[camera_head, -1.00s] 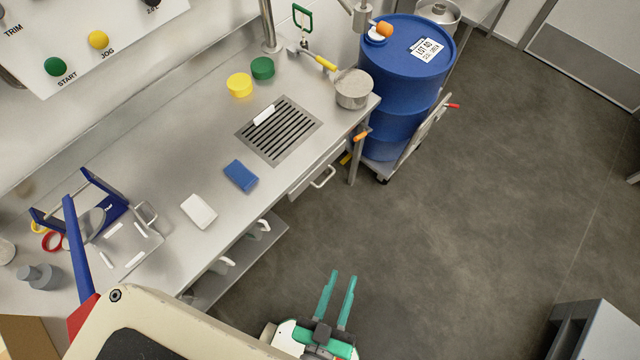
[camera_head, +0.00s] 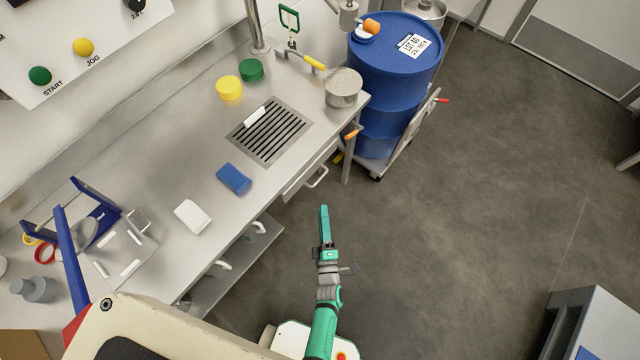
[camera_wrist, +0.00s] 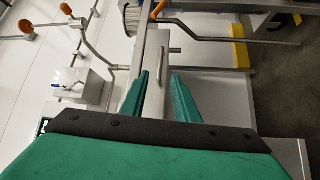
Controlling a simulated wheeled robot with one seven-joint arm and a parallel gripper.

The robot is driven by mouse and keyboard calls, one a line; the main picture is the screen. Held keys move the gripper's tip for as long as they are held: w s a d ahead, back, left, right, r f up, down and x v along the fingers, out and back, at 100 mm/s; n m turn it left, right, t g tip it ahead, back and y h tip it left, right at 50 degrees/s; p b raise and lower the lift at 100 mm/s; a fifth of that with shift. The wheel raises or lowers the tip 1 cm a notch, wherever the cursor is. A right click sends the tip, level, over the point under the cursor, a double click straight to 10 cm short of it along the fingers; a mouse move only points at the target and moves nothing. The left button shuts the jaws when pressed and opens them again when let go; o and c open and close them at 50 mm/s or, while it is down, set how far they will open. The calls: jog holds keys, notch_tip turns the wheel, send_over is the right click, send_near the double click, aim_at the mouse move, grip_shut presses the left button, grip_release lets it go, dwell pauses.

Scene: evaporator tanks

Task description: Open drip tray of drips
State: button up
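The drip tray (camera_head: 305,176) is a steel drawer front under the counter edge, below the slotted drain grate (camera_head: 268,131), with a bar handle (camera_head: 318,177). It looks closed against the counter in the head view. My gripper (camera_head: 324,212) is over the floor in front of the counter, a little below the handle in the picture and apart from it. In the wrist view my gripper (camera_wrist: 160,85) has its two green fingers spread with nothing between them. The tray front (camera_wrist: 151,72) appears beyond the fingertips, turned on its side. The tray's inside is hidden.
A blue drum (camera_head: 395,80) on a trolley stands right of the counter, beside an orange-handled valve (camera_head: 353,134). A pot (camera_head: 343,88), a blue sponge (camera_head: 234,178) and a white block (camera_head: 192,216) sit on the counter. The grey floor to the right is open.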

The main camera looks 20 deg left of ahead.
jog(key=x, duration=1.1)
jog(key=shift+a, duration=0.15)
jog(key=shift+f, duration=0.1)
grip_shut()
